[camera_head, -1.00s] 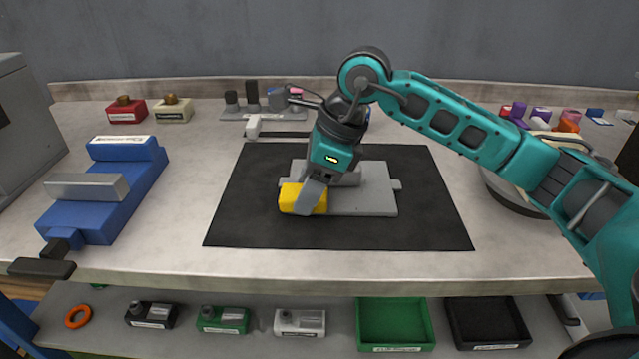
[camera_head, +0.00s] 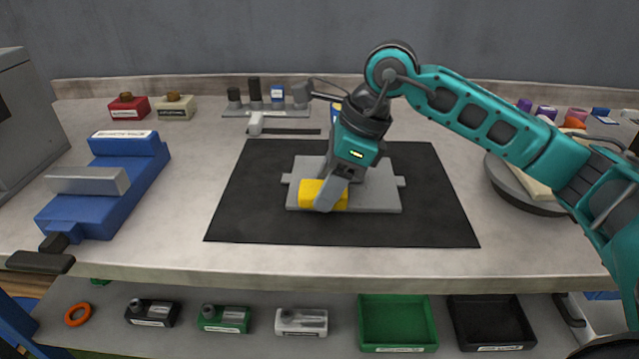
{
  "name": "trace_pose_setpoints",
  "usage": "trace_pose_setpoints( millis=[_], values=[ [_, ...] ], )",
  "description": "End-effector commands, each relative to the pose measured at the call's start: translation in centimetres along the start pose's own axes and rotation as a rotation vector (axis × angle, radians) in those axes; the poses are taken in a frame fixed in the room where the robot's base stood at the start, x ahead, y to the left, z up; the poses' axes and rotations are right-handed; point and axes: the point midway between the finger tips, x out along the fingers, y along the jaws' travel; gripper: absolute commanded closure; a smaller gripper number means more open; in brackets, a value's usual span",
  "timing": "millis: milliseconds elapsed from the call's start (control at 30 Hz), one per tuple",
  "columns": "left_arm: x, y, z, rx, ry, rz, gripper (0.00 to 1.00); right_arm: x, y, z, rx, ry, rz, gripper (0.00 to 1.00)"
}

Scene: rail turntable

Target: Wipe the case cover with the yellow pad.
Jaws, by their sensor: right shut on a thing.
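The grey case cover (camera_head: 380,192) lies flat on a black mat (camera_head: 260,222) in the middle of the bench. The yellow pad (camera_head: 312,192) is on the front left part of the cover and appears to touch its top. My right gripper (camera_head: 329,200) points down and is shut on the yellow pad. The gripper and wrist hide part of the pad and the cover's middle. My left gripper is not in view.
A blue vise (camera_head: 115,180) stands on the left, its dark handle at the bench's front edge. A tool stand (camera_head: 265,110) is behind the mat. A round turntable (camera_head: 525,195) holding parts is at right, under my right arm. Green (camera_head: 397,325) and black (camera_head: 490,325) trays sit on the lower shelf.

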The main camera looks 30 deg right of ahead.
Motion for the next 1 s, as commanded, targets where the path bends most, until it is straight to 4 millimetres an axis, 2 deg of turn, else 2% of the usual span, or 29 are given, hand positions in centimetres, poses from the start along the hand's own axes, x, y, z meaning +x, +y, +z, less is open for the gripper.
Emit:
trace_pose_setpoints(
  millis=[333, 700, 1000],
  values=[
    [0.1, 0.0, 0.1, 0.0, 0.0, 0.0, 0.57, 0.2, 0.1, -0.6, 0.004, 0.013, 0.006, 0.72],
    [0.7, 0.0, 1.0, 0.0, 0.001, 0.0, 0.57, -0.8, 0.1, -2.9, 0.005, 0.013, 0.005, 0.72],
    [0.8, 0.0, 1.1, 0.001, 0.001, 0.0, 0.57, -1.2, 0.1, -3.3, 0.003, 0.012, 0.007, 0.72]
  ],
)
